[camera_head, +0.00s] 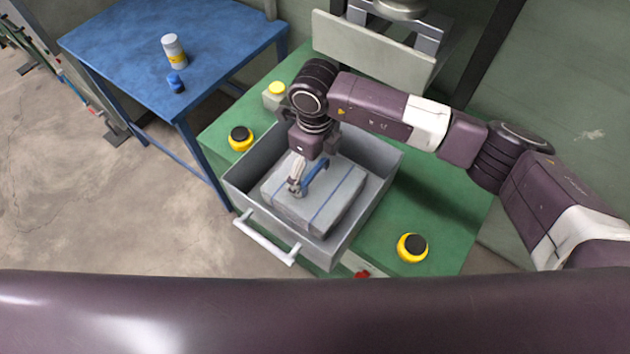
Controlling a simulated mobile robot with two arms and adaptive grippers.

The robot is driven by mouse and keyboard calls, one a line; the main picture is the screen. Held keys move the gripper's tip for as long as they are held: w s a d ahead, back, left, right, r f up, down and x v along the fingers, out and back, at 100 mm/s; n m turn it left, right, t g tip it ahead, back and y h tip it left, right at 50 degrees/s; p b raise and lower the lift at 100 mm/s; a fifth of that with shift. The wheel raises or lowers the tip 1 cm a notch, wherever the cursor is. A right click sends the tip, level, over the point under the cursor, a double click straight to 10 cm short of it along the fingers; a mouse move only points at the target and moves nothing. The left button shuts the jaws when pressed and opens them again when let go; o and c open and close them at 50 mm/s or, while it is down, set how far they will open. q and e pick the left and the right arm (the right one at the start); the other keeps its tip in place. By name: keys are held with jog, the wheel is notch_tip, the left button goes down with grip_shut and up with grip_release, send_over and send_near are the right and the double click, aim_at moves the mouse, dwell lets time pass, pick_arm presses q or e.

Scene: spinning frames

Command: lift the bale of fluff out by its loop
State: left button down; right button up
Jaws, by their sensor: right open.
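The bale of fluff (326,203) is a grey block with blue straps, lying inside a grey open drawer (244,193) with a pale front handle. Its blue loop (315,177) stands up from the top of the bale. My right gripper (305,183) points down into the drawer at the loop. Its fingers are open and close beside the loop; I cannot tell whether the loop lies between them. The gripper body hides part of the drawer's back. My left gripper is not in view.
The drawer sits on a green machine top (440,215) with yellow-and-black buttons (412,247), (241,138) on either side. A pale panel (372,50) stands behind. A blue table (130,50) at the left holds a white bottle (174,50) and a blue cap-like piece (176,83).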

jog(key=shift+f, duration=0.9)
jog(key=shift+c, duration=0.4)
jog(key=c, duration=2)
jog(key=shift+c, duration=0.6)
jog(key=shift+r, duration=0.15)
